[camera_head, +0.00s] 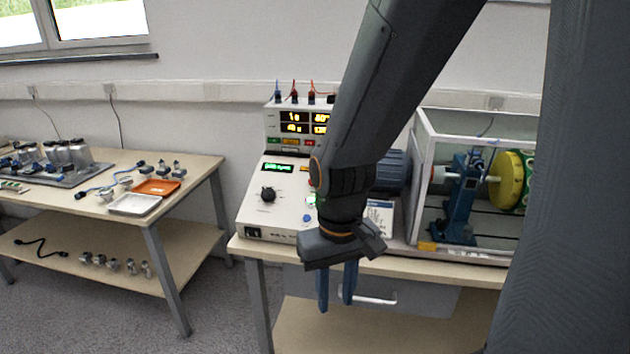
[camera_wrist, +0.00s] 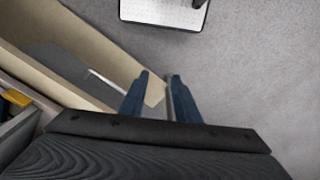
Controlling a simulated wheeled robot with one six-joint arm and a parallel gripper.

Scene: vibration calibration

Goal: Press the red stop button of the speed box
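The speed box (camera_head: 256,217) is a white sloped console with a small green display and a black knob (camera_head: 268,194), on the middle table. A green button and a blue button show at its right side. My arm hides the part right of these, and I cannot clearly make out the red stop button; only a small red edge shows beside my arm. My gripper (camera_head: 336,304) points down in front of the table's edge, lower than the speed box. Its two blue fingers are apart with nothing between them, as the wrist view (camera_wrist: 159,84) also shows.
A meter unit (camera_head: 285,107) with lit displays stands behind the speed box. A clear-walled case (camera_head: 425,180) with a yellow wheel (camera_head: 513,182) stands to the right. A drawer with a metal handle (camera_head: 378,300) is below the tabletop. The left table (camera_head: 200,168) holds trays and small parts.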

